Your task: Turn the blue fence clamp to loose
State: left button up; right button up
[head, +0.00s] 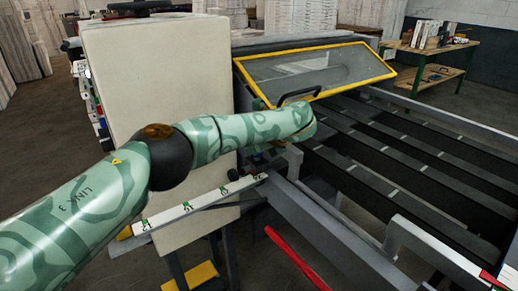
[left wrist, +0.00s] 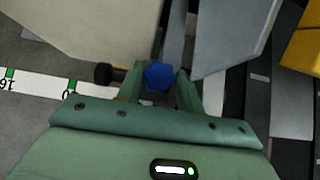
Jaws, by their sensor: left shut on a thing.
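The blue fence clamp (left wrist: 158,75) shows in the left wrist view as a faceted blue knob. It sits between the two green fingers of my left gripper (left wrist: 160,84), which is shut on it. A black round knob (left wrist: 103,74) is just left of the fingers. In the head view my left arm reaches across to the machine, and its forearm hides the clamp and most of the gripper. My right gripper is in neither view.
A yellow-framed clear guard (head: 320,72) with a black handle stands above. Dark slats (head: 400,165) and grey rails lie to the right. A red bar (head: 297,258) is in front.

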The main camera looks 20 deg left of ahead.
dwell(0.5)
pick_arm(q)
jog(key=o, duration=1)
jog(key=shift+s, duration=0.1)
jog(key=shift+r, duration=0.1)
